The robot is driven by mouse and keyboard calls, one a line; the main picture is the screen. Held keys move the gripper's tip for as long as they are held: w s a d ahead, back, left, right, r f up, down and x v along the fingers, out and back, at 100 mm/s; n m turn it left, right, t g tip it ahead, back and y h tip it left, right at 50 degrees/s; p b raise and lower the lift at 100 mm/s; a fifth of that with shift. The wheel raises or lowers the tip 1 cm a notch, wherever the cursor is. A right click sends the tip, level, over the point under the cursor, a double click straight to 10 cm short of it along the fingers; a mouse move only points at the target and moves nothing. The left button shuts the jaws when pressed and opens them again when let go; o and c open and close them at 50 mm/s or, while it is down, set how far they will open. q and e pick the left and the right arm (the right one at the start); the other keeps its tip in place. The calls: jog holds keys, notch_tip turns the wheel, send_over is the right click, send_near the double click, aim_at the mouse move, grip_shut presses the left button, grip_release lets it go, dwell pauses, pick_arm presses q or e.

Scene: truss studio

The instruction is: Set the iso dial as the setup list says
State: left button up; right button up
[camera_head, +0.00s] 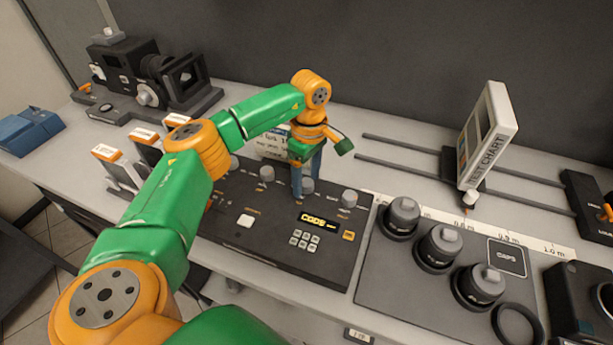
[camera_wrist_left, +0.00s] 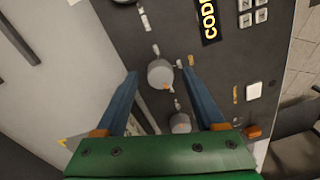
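My left gripper (camera_head: 305,190) points down over the dark control panel (camera_head: 280,235). Its blue fingers stand on either side of a grey dial (camera_head: 307,186). In the left wrist view this dial (camera_wrist_left: 160,74) lies between the fingertips of my gripper (camera_wrist_left: 161,72), with a gap on each side. Its orange mark points toward the picture's lower right. The dial labels are too small to read. A white list card (camera_head: 270,143) stands behind the panel, partly hidden by my arm. My right gripper is out of view.
The panel also has a yellow-lit display (camera_head: 318,221), a keypad (camera_head: 305,240) and a white button (camera_head: 245,221). Another dial (camera_head: 348,198) sits to the right. Several lenses (camera_head: 438,247) stand on a mat. A test chart (camera_head: 487,138) stands on rails.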

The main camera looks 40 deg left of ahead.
aim_at(307, 180)
pick_arm(q)
jog(key=shift+r, duration=0.1)
jog(key=r+b, duration=0.1)
jog(key=r, duration=0.5)
jog(key=shift+w, duration=0.2)
jog(key=shift+r, duration=0.5)
